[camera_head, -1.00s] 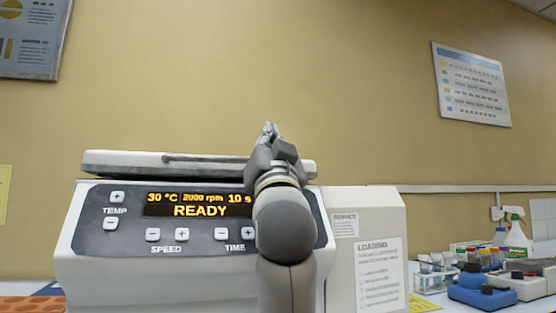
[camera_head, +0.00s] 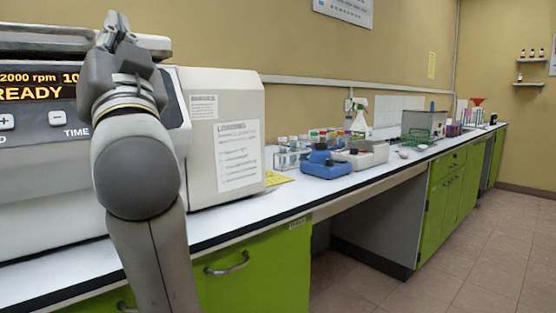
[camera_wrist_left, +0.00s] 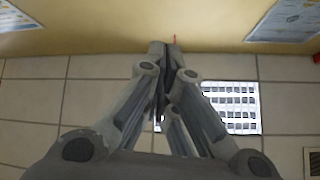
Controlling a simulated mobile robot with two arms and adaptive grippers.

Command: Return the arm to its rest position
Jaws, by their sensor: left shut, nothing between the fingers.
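My left gripper (camera_head: 117,30) is raised in front of the centrifuge (camera_head: 225,130) at the left of the head view. Its fingers point up and are shut with nothing between them. In the left wrist view, the shut fingers (camera_wrist_left: 168,50) meet at the top middle, with the tiled ceiling and wall beyond. The gripper and arm hide part of the centrifuge's front panel. My right gripper is not in view.
A white bench top (camera_head: 240,220) runs away to the right above green cabinets (camera_head: 265,275). A blue device (camera_head: 328,165), a tube rack (camera_head: 290,158) and a spray bottle (camera_head: 359,118) stand on it. The tiled floor (camera_head: 440,260) at the right is clear.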

